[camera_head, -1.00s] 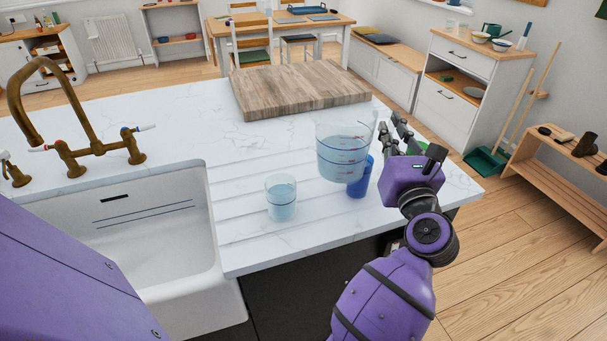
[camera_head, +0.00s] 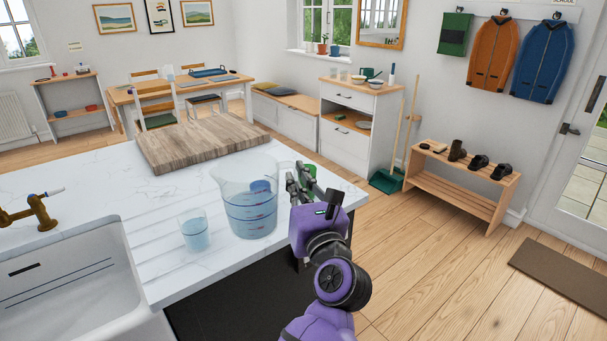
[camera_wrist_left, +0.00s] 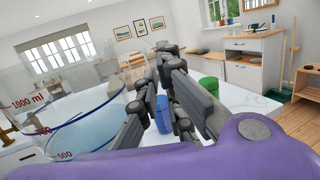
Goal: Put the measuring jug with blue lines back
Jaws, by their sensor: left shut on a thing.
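The measuring jug (camera_head: 249,212) is clear, with blue lines, red markings and bluish liquid in it. It is upright over the counter's right part; I cannot tell whether its base touches. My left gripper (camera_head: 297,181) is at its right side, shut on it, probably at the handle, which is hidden. In the left wrist view the jug (camera_wrist_left: 92,122) fills the left side, with red "1000 ml" and "500" marks, beside the gripper fingers (camera_wrist_left: 158,80). My right gripper is not in view.
A small glass (camera_head: 195,234) with bluish liquid stands left of the jug. A blue cup (camera_wrist_left: 164,116) and a green cup (camera_wrist_left: 209,84) are behind the fingers. A wooden board (camera_head: 200,143) lies further back. The sink (camera_head: 80,270) is at left.

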